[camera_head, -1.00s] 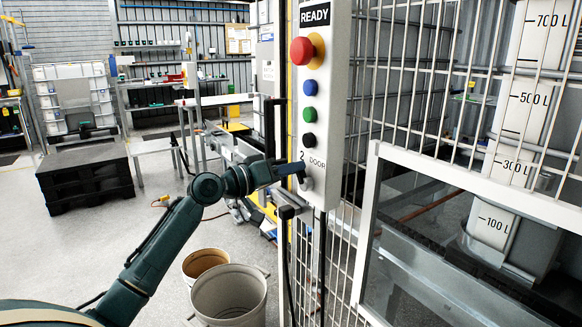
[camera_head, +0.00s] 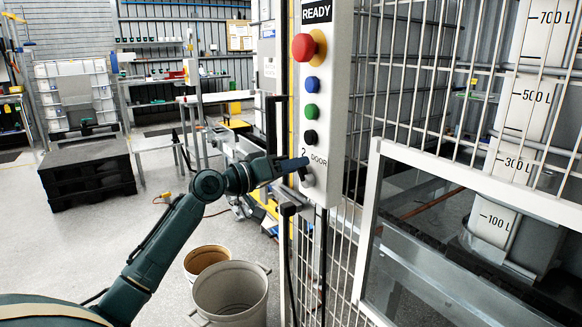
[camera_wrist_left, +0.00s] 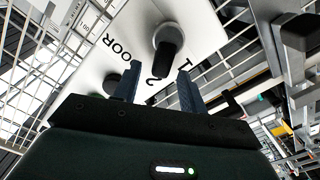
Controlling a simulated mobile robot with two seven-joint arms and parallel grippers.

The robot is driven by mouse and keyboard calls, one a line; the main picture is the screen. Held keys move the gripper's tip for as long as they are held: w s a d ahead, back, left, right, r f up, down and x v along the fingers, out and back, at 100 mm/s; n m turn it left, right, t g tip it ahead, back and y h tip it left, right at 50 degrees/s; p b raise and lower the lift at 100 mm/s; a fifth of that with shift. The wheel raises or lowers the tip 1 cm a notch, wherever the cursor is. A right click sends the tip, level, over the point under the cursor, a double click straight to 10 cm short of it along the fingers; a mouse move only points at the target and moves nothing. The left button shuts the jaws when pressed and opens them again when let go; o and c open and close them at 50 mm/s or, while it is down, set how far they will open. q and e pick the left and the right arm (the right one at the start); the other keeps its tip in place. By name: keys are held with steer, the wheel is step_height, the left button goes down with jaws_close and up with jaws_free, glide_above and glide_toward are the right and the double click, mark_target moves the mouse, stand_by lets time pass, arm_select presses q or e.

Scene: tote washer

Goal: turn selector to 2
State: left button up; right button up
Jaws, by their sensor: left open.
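The selector (camera_head: 307,178) is a small dark knob low on the grey control panel, by the label DOOR and a digit 2. In the left wrist view the dark selector knob (camera_wrist_left: 168,42) stands out from the panel, with the digits 2 and 1 beside it. My left gripper (camera_head: 303,164) is open at the panel in front of the selector. In the left wrist view its two blue fingers (camera_wrist_left: 159,70) are apart, with the knob's end near the gap between their tips. I cannot tell whether they touch it. My right gripper is not in view.
The panel (camera_head: 335,100) also carries a red emergency button (camera_head: 303,47) and blue, green and black buttons above the selector. Wire mesh fencing (camera_head: 420,80) and a framed window stand to the right. Two buckets (camera_head: 228,295) stand on the floor below.

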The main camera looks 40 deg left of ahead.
arm_select(q)
steer(key=b+v, duration=0.3)
steer(key=v, duration=1)
steer(key=shift+s+b, duration=0.15)
steer(key=shift+b, duration=0.15)
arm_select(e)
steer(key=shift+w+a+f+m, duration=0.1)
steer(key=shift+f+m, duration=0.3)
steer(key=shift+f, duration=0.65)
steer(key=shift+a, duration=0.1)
